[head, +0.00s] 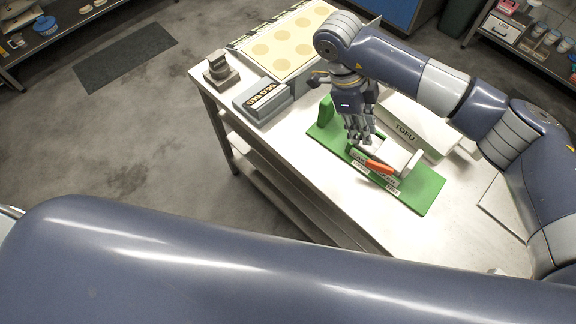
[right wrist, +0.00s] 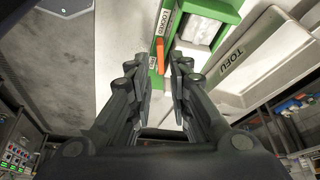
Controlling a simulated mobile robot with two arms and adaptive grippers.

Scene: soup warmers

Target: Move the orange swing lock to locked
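The orange swing lock (head: 378,167) is a short bar on the green base (head: 424,197), in front of a white block. In the head view it lies roughly along the base's front side, between two small white labels. The right wrist view shows the orange lock (right wrist: 160,54) near a label reading LOCKED. My right gripper (head: 362,139) points down just behind and left of the lock in the head view. In the right wrist view its fingers (right wrist: 161,72) are apart, with the lock visible beyond the gap; contact cannot be told. My left gripper is out of view.
A white TOFU tray (head: 428,137) stands behind the green base. A grey device with a dark label (head: 264,101), a small metal block (head: 221,72) and a tray with yellow discs (head: 283,45) are at left and back. The table front is clear.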

